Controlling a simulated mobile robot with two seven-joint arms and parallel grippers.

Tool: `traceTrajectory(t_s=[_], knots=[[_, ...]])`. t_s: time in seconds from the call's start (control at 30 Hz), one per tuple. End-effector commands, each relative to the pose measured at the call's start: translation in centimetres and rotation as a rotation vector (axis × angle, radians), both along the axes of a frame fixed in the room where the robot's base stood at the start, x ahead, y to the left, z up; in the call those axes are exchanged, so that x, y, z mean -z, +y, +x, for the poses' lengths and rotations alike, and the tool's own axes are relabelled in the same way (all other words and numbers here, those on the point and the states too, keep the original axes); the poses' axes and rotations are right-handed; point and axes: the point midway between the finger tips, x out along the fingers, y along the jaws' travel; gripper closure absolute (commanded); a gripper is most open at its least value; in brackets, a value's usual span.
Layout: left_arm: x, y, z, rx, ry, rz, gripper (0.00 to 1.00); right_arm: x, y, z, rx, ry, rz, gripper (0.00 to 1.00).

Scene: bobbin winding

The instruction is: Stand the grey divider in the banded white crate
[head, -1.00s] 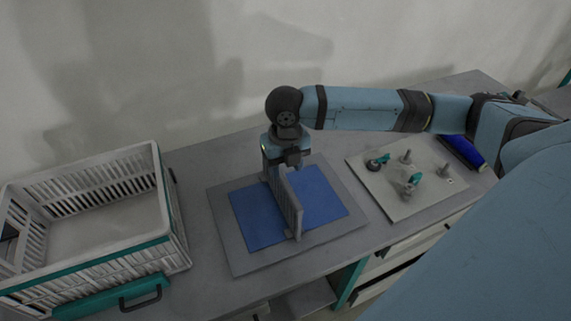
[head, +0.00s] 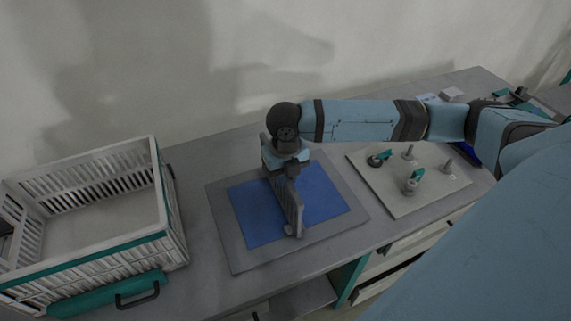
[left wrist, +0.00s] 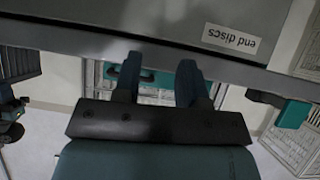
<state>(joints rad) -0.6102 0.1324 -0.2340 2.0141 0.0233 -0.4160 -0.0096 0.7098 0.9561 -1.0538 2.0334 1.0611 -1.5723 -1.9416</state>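The grey divider (head: 290,205) is a flat ribbed panel on edge over the blue mat; whether its foot touches the mat I cannot tell. My right gripper (head: 285,170) comes down on the divider's far upper part and appears closed on it; the fingertips are mostly hidden. The white crate (head: 168,205) with a teal band stands at the left, its slatted walls around an empty-looking visible floor. My left gripper (left wrist: 156,80) shows in the left wrist view with its fingers apart and nothing between them.
The blue mat (head: 255,220) lies on a grey board (head: 225,245). A pale plate (head: 400,195) with pegs and teal-topped parts lies at the right. An "end discs" label (left wrist: 232,39) shows in the left wrist view.

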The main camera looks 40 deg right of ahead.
Motion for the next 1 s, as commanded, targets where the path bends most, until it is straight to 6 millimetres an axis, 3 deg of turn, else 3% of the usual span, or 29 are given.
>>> traceTrajectory(t_s=[0.17, 0.8, 1.0], knots=[[-0.4, 0.0, 0.0, 0.0, 0.0, 0.0, 0.62, -0.4, 0.0, 0.0, 0.0, -0.001, 0.0, 1.0], [-7.2, 0.2, -0.4, 0.011, -0.011, 0.02, 0.62, -7.3, 0.0, 0.0, 0.0, -0.001, 0.0, 1.0], [-8.7, 0.2, -0.3, 0.011, -0.019, 0.018, 0.62, -8.2, 0.0, 0.0, 0.0, -0.001, 0.0, 1.0]])
